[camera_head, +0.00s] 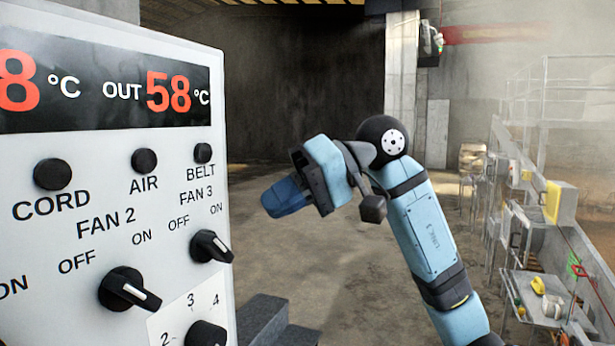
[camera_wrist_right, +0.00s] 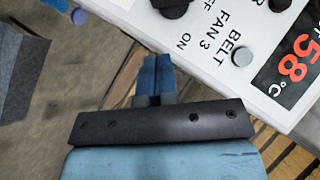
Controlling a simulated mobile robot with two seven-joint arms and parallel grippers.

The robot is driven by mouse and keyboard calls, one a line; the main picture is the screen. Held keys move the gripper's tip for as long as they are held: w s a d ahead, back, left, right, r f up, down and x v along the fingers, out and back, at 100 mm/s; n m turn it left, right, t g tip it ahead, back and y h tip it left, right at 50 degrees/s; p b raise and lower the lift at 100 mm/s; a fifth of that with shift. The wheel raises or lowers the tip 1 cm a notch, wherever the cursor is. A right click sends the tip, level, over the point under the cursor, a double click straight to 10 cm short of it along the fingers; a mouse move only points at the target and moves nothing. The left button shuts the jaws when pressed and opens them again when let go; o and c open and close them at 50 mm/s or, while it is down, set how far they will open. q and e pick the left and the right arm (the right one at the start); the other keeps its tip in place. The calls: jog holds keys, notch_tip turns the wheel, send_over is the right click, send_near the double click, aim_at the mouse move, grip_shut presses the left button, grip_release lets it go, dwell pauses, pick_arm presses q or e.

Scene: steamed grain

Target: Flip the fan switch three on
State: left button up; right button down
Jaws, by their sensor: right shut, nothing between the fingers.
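The fan 3 switch (camera_head: 211,247) is a black rotary knob with a white bar on its handle, on the white control panel (camera_head: 228,130). In the right wrist view a black knob (camera_wrist_right: 172,7) beside the FAN 3 label is cut off by the top edge. My right gripper (camera_head: 284,198) is shut and empty, to the right of the panel and apart from the knob. Its blue fingers (camera_wrist_right: 152,80) show together in the wrist view. My left gripper is not in view.
The fan 2 knob (camera_head: 128,289) sits lower left of the fan 3 switch, and a numbered dial (camera_head: 205,333) is below. Round black buttons (camera_head: 203,153) line the panel above. Grey steps (camera_head: 265,320) stand below the panel's right edge. Open floor lies behind my arm.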

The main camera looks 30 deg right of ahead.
aim_at(213, 248)
jog(key=s+a+f+p, duration=0.1)
jog(key=a+f, duration=0.3)
jog(key=shift+s+a+p, duration=0.15)
jog(key=shift+a+p, duration=0.2)
jog(key=shift+a, duration=0.05)
